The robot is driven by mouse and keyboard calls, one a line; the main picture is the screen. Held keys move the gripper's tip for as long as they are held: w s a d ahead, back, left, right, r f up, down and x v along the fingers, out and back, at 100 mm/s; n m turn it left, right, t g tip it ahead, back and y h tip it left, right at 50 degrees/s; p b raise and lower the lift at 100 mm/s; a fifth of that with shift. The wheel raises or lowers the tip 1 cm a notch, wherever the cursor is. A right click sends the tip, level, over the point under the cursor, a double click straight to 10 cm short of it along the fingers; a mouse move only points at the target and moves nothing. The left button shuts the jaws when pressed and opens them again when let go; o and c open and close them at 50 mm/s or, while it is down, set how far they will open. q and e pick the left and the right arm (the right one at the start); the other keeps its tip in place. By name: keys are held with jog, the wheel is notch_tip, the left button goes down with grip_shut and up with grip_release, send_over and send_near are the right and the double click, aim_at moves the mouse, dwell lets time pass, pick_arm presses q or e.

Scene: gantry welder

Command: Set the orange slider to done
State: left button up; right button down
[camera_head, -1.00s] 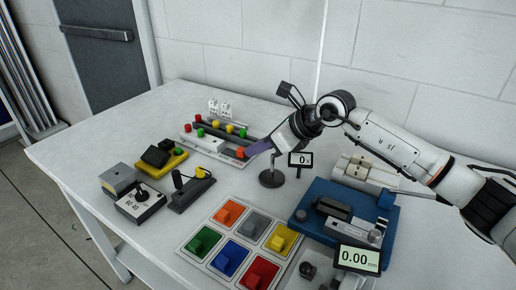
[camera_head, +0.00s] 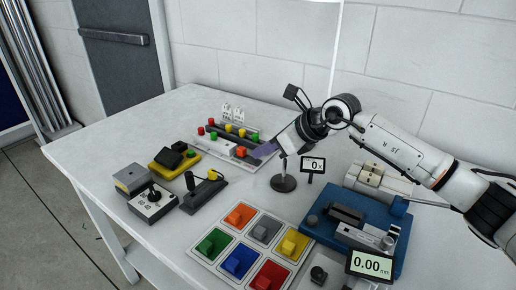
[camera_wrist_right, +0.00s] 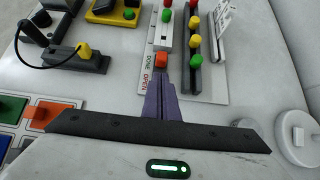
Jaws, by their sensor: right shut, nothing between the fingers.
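The orange slider (camera_head: 241,152) is a small knob at the near right end of a white strip on the back of the table. In the right wrist view the orange slider (camera_wrist_right: 161,59) stands beside the printed word DONE (camera_wrist_right: 149,50), with OPEN (camera_wrist_right: 146,85) on the side nearer my gripper. My right gripper (camera_head: 260,152) is shut and empty, its purple fingertips just right of the knob. In the wrist view the purple fingers (camera_wrist_right: 162,95) point at the knob; whether they touch it I cannot tell. My left gripper is not in view.
Other coloured knobs (camera_head: 229,128) line the rails behind. A round-based stand (camera_head: 283,184) is close under my right arm. A panel of coloured buttons (camera_head: 220,269), a blue fixture (camera_head: 322,230) and a joystick box (camera_head: 152,203) stand nearer. Bare table lies at the left back.

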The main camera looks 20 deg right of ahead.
jog(key=v, duration=1.1)
jog(key=shift+s+d+f, duration=0.2)
jog(key=shift+s+f, duration=0.05)
jog(key=shift+f, duration=0.05)
jog(key=shift+r, duration=0.15)
